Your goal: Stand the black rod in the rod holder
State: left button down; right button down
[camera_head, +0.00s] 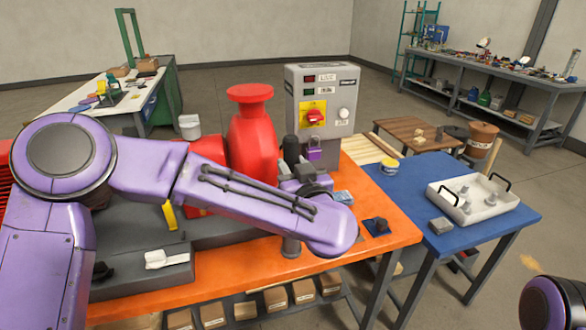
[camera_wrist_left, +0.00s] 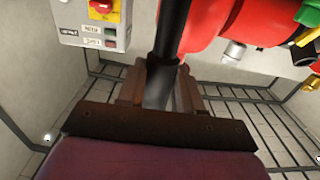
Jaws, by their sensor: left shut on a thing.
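My left gripper (camera_wrist_left: 160,92) is shut on the black rod (camera_wrist_left: 172,35), which runs up between its brown fingers in the left wrist view. In the head view, a dark upright piece (camera_head: 291,150) beside the red pump looks like the rod's upper part. The left gripper (camera_head: 300,178) is partly hidden there behind my purple forearm. My right gripper is out of view.
The orange bench (camera_head: 240,288) carries the red pump (camera_head: 252,135) and a grey control box (camera_head: 322,95) close to the gripper. A blue table (camera_head: 470,245) with a white tray (camera_head: 437,198) stands to the right.

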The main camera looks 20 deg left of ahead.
pick_arm(q)
notch_tip(320, 180, down, 2)
jog(key=shift+b, duration=0.75)
jog(key=shift+f, duration=0.6)
notch_tip(320, 180, down, 5)
jog(key=shift+f+b, duration=0.1)
jog(key=shift+b, duration=0.85)
jog(key=c, duration=0.7)
grip_release()
jog(key=shift+o, duration=0.2)
